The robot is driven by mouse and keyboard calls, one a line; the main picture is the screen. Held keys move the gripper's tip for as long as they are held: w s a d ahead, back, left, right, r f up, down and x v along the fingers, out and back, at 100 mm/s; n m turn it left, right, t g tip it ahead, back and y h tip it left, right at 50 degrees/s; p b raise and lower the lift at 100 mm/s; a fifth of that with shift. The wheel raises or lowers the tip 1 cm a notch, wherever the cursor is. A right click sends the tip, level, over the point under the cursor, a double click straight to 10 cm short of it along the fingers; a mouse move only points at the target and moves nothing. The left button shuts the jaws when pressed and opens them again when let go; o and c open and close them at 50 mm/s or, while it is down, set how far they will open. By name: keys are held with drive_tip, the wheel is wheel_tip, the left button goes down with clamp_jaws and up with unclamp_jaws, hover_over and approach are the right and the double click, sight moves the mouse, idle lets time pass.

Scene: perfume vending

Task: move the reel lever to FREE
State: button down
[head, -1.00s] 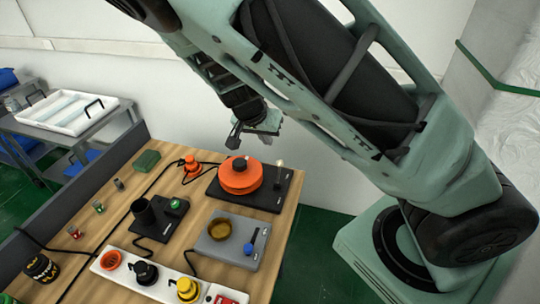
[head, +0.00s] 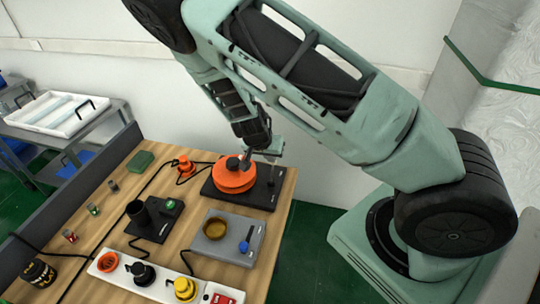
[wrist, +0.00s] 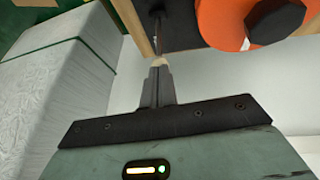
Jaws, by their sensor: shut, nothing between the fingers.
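The orange reel (head: 232,179) with a black knob on top sits on a black base plate (head: 262,196) at the far right of the table. The reel (wrist: 230,22) also shows at the top of the wrist view. Its lever is a thin dark upright post (wrist: 157,28) with a pale tip (wrist: 158,61), beside the reel. My gripper (wrist: 160,70) is shut and empty, its fingertips right at the lever's pale tip. I cannot tell whether they touch. In the head view my wrist hangs over the reel's back edge and partly hides the lever's top. No FREE marking is readable.
A grey scale-like box (head: 228,240) with a brass bowl and blue-knobbed lever stands in front of the reel. A dark low panel edges the table's left.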

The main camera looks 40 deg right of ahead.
drive_tip(key=shift+d, duration=0.1)
drive_tip(key=shift+w+d+f+g+y, duration=0.1)
drive_tip(key=shift+w+d+g+y, duration=0.5)
drive_tip(key=shift+w+d+y, duration=0.1)
drive_tip(key=shift+s, duration=0.1)
drive_tip(key=shift+a, duration=0.1)
